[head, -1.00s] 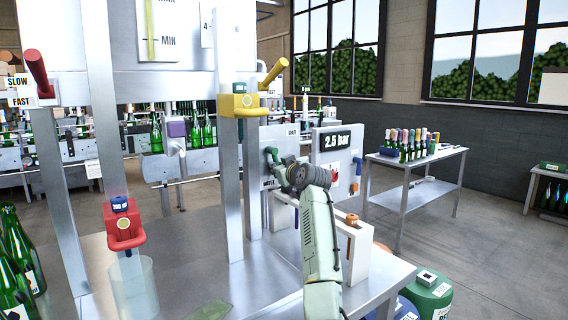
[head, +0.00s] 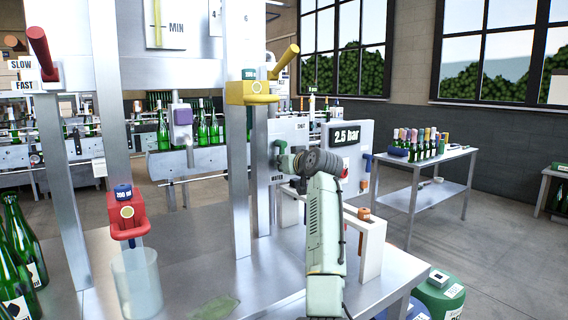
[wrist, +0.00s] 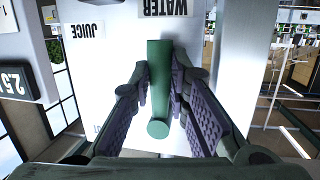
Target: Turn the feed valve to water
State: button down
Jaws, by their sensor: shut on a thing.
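The feed valve's green handle (wrist: 159,88) stands in front of a white panel (wrist: 110,60) in the wrist view. Its far end lies beside the WATER label (wrist: 166,8), which appears upside down; the JUICE label (wrist: 83,38) is to the left. My gripper (wrist: 160,78) is shut on the handle, with a purple-padded finger on each side. In the head view my gripper (head: 287,162) is at the valve panel (head: 290,128), with the WATER label below it and SHUT above. My wrist hides part of the valve there.
A pressure panel reading 2.5 bar (head: 346,135) stands just right of the valve. A white stand (head: 372,245) is beside my forearm. Yellow (head: 250,92) and red (head: 127,218) dispensers and metal posts are to the left. Green bottles (head: 22,245) stand at far left.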

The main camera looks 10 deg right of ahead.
jog(key=c, duration=1.5)
grip_release()
jog(key=shift+s, duration=0.1)
jog(key=v, duration=1.2)
